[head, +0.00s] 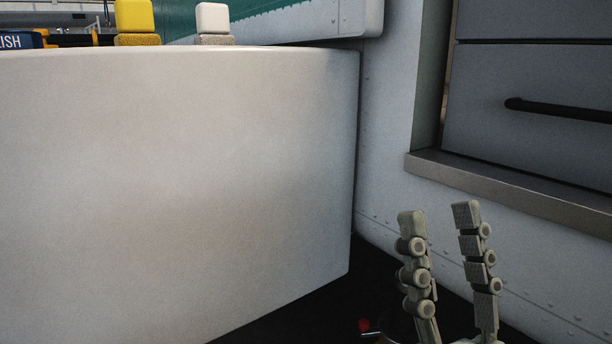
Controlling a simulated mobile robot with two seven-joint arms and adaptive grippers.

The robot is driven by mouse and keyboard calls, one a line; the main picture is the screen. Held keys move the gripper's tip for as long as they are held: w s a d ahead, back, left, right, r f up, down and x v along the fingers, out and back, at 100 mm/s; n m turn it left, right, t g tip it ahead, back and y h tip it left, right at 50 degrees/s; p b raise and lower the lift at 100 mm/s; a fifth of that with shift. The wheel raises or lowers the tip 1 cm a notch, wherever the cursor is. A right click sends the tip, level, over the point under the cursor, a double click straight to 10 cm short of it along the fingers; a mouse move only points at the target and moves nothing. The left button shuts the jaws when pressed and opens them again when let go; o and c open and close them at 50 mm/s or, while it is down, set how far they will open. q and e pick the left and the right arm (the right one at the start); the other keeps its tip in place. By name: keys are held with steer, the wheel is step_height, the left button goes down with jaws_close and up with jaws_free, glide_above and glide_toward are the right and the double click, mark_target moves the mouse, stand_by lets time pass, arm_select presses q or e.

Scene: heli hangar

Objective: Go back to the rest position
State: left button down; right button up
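My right gripper (438,214) shows at the lower right of the head view. Its two jointed grey fingers point up and stand apart, with nothing between them. It is in front of the dark floor and the pale wall, to the right of a large white rounded unit, and appears clear of both. My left gripper is not in view.
The large white unit (180,180) fills the left and middle. On its top stand a yellow-capped object (136,20), a white-capped object (213,20) and a dark blue lettered item (18,41). A grey panel with a black handle (560,109) and a ledge (500,188) are at right.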

steer(key=w+f+g+h, duration=0.2)
steer(key=w+f+g, duration=0.4)
steer(key=w+f, duration=0.3)
step_height(320, 180, down, 16)
steer(key=d+g+h, duration=0.3)
steer(key=g+h, duration=0.1)
steer(key=g, duration=0.3)
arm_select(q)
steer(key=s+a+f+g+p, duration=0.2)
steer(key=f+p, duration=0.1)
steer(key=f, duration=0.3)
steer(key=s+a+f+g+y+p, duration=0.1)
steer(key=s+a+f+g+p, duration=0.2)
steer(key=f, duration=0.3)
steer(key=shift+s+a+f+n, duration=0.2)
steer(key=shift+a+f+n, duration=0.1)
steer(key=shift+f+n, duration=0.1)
arm_select(e)
steer(key=s+d+f+g+h, duration=0.1)
steer(key=s+d+f+g, duration=0.3)
steer(key=f, duration=0.5)
steer(key=s+d+f+m+g+h, duration=0.1)
steer(key=s+d+f+g, duration=0.3)
steer(key=f, duration=0.5)
steer(key=s+d+f+g+h, duration=0.2)
steer(key=s+d+f+g, duration=0.2)
steer(key=f, duration=0.5)
steer(key=shift+s+m+g, duration=0.3)
steer(key=shift+s, duration=0.5)
